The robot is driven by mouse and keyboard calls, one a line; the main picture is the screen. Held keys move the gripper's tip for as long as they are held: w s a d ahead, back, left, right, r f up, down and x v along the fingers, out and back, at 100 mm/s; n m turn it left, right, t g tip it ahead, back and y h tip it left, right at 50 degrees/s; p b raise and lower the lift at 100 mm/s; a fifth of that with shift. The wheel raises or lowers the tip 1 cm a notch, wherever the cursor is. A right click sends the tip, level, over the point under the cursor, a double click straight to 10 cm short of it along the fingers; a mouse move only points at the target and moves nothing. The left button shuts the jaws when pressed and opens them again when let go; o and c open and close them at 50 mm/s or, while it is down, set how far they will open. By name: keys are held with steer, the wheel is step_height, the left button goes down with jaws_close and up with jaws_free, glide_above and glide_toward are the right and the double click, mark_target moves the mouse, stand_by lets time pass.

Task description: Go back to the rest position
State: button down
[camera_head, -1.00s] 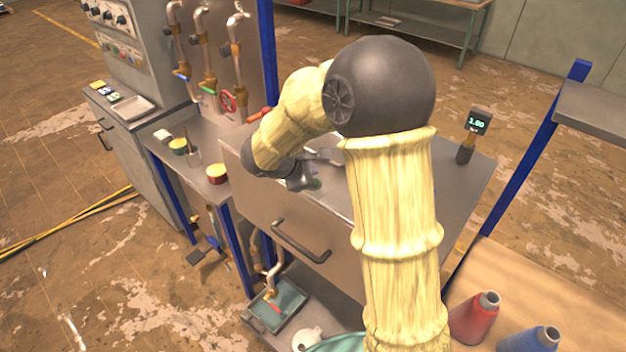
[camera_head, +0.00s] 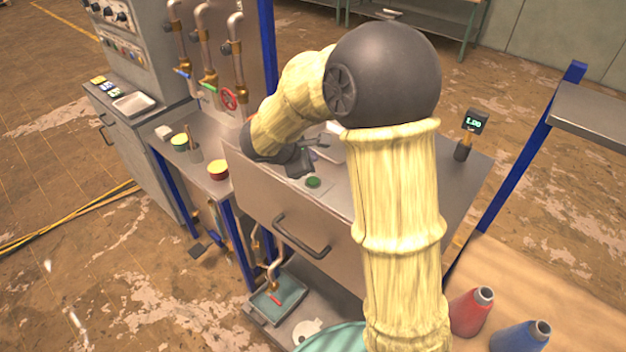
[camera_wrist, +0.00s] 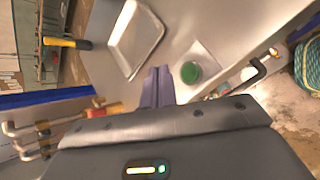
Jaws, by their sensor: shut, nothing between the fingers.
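My gripper (camera_head: 304,160) is shut and empty above the steel cabinet top (camera_head: 455,180), to the upper left of a green round disc (camera_head: 313,182). In the wrist view my closed fingers (camera_wrist: 158,86) point toward the worktop. The green disc (camera_wrist: 191,72) lies right of the fingertips on a pale square, apart from them. My arm hides part of the cabinet top in the head view.
A shallow metal tray (camera_wrist: 118,45) lies near the fingers. Pipes with valves (camera_head: 207,75) rise at the left.

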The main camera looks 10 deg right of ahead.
steer(key=s+f+m+g+y+b, duration=0.1)
steer(key=s+f+m+y, duration=0.2)
steer(key=s+m, duration=0.5)
steer(key=s+d+f+m+g+y, duration=0.1)
steer(key=s+f+m+g+y, duration=0.1)
steer(key=s+m, duration=0.7)
steer(key=s+f+y, duration=0.1)
steer(key=s, duration=0.2)
steer(key=shift+f+g+y+b, duration=0.25)
steer(key=shift+g+y+b, duration=0.05)
steer(key=shift+y+b, duration=0.1)
